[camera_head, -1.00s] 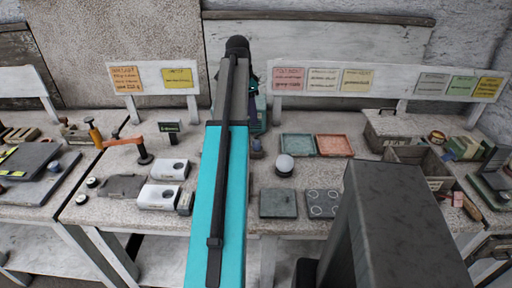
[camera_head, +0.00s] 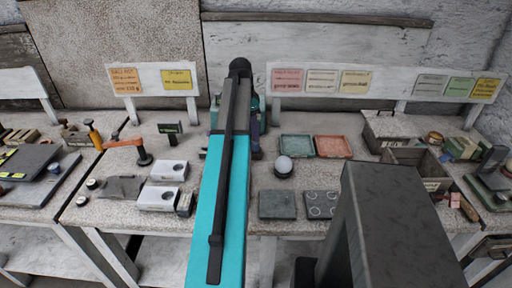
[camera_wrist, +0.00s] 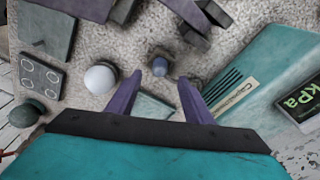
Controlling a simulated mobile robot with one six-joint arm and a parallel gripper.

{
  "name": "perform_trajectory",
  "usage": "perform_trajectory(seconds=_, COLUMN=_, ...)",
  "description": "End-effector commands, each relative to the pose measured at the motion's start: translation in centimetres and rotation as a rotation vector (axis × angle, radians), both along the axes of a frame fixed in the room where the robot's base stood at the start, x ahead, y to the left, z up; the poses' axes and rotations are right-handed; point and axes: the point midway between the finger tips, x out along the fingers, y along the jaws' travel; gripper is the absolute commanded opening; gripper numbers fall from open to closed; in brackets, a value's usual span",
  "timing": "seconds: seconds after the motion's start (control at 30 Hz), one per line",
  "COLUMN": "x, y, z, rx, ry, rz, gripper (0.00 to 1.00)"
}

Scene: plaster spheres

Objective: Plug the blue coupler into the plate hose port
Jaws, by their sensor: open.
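A small blue-grey cylinder (camera_wrist: 160,66), which looks like the blue coupler, stands upright on the speckled bench top in the wrist view. My gripper (camera_wrist: 157,85) is open, with its two purple fingers apart and pointing towards the bench. The cylinder shows beyond and between the fingertips, and nothing is held. In the head view my arm hides most of this area. I cannot make out the plate hose port for certain. A large teal device (camera_wrist: 255,75) with a green "kPa" display (camera_wrist: 298,102) stands right of the fingers in the wrist view.
A white sphere (camera_head: 284,165) on a dark base stands close to the left finger in the wrist view (camera_wrist: 100,78). Teal (camera_head: 297,147) and red (camera_head: 333,147) trays lie behind it. A dark plate (camera_head: 278,205) and a ringed block (camera_head: 321,204) lie in front.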

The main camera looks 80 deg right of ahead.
Motion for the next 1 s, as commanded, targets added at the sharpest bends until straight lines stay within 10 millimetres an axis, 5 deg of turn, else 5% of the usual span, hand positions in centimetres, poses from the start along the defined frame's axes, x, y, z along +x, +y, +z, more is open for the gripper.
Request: perform_trajectory(seconds=1.0, x=-0.8, y=-0.4, z=-4.2, rx=0.002, ry=0.0, rz=-0.001, gripper=0.47)
